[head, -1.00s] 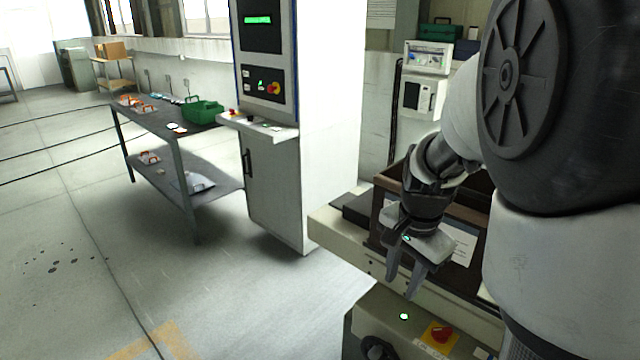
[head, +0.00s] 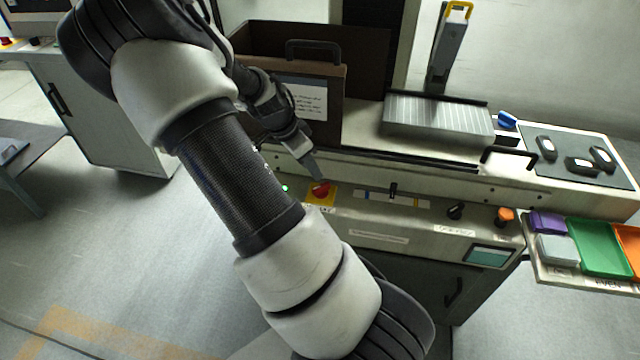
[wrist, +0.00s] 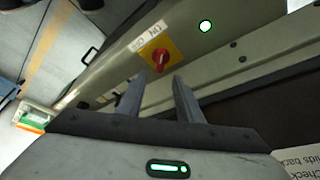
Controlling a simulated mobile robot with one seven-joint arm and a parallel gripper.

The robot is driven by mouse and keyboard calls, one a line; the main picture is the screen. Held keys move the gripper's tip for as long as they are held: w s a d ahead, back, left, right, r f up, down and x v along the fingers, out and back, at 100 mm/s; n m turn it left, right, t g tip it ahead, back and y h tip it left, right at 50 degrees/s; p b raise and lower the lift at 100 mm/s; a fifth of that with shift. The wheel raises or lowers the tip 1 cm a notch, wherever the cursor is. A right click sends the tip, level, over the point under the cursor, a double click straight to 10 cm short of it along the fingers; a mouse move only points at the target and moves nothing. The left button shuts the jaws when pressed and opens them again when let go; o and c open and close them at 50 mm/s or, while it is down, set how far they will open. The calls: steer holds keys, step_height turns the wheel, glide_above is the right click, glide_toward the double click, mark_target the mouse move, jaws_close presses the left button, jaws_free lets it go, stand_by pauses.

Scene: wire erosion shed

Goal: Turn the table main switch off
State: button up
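The table main switch (head: 321,192) is a red rotary knob on a yellow plate, on the sloping front panel of the machine. In the wrist view the knob (wrist: 160,57) lies just beyond my fingertips, with an ON/OFF label beside it; I cannot tell which setting it points to. A lit green lamp (head: 285,188) is close to the switch and also shows in the wrist view (wrist: 206,26). My gripper (wrist: 159,80) is open and empty, its two fingers apart.
A brown box (head: 340,95) with a handle and notice stands behind my gripper. The panel also carries a slider (head: 393,190), a black knob (head: 455,211) and an orange button (head: 504,215). Coloured trays (head: 600,248) are at the right. Open floor lies left.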

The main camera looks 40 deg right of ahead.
mark_target(322, 185)
steer(key=b+x, duration=0.1)
steer(key=x, duration=0.7)
steer(key=shift+d+f, duration=0.1)
steer(key=shift+f, duration=0.25)
jaws_close()
